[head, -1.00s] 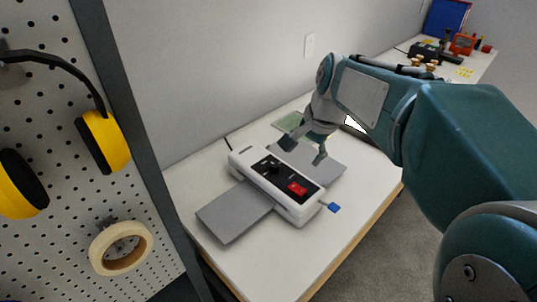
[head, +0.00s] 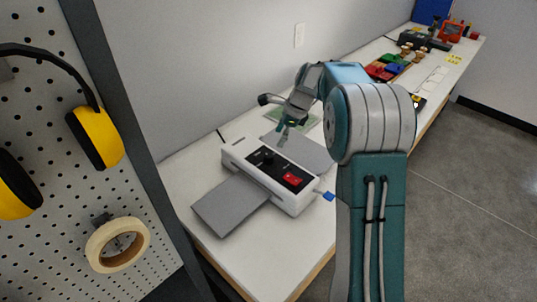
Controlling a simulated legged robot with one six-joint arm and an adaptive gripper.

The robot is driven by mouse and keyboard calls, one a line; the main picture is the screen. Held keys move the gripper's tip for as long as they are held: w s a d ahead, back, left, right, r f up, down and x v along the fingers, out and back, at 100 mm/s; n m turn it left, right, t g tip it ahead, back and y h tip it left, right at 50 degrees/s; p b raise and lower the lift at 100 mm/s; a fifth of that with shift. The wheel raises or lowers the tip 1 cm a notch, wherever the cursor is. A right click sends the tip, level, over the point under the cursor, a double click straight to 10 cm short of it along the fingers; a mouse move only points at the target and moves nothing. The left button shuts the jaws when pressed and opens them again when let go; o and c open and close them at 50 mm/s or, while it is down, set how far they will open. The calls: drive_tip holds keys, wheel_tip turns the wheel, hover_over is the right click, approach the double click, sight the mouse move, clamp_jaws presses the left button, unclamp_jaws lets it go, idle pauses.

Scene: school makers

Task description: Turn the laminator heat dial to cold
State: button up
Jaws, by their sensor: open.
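The laminator (head: 236,152) is a white box with a black control panel, lying on the white bench. Its black heat dial (head: 268,158) is on the panel, left of a red switch (head: 292,179). The dial's pointer is too small to read. Grey trays extend from both long sides, and a blue tab (head: 328,196) sticks out at the right end. My gripper (head: 284,134) is open and empty, above the far grey tray, behind the panel and apart from the dial. Its fingers point down and show small and partly edge-on.
A green mat (head: 302,122) lies behind the laminator. A pegboard with yellow ear defenders (head: 95,137) and a tape roll (head: 117,245) stands at the left. Coloured bins (head: 384,70) and tools fill the far bench.

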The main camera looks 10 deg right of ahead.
sight(269, 155)
drive_tip(key=x, duration=0.8)
drive_tip(key=shift+f, duration=0.2)
drive_tip(key=shift+c, duration=0.4)
clamp_jaws()
